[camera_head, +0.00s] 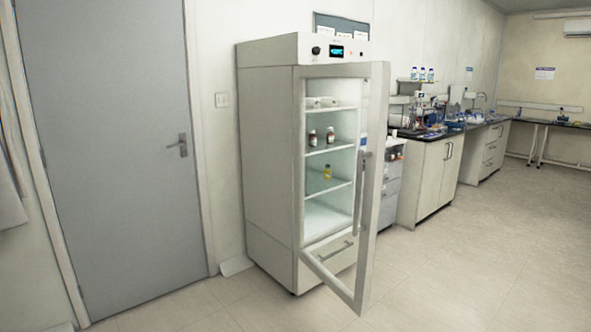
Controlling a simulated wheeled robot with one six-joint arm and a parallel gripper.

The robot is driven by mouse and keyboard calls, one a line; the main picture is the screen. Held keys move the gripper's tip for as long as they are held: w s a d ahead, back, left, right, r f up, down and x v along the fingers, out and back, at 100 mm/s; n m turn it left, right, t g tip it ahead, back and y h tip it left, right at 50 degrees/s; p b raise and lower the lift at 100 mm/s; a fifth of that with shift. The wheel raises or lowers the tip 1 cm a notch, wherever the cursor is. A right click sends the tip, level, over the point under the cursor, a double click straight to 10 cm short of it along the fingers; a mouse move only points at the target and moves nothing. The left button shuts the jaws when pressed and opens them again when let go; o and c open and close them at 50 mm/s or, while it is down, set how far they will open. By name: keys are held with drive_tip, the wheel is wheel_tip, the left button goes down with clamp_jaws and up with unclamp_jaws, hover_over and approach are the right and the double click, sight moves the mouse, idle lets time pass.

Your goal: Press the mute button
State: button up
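A tall white lab fridge (268,160) stands against the wall in the middle of the view. Its top panel (348,43) carries a round black knob or button (316,50) at the left, a small lit display (336,51) and a small dark spot (361,52) farther right. No label is readable, so I cannot tell which of these is the mute button. The glass door (374,180) is swung open towards me, its upper edge just below the panel. My gripper is not in view.
Inside the fridge are shelves with several small bottles (327,171). A closed grey door (115,140) is at the left. Drawers (389,185) and lab counters (428,175) run along the wall to the right. The tiled floor (460,270) at right front is clear.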

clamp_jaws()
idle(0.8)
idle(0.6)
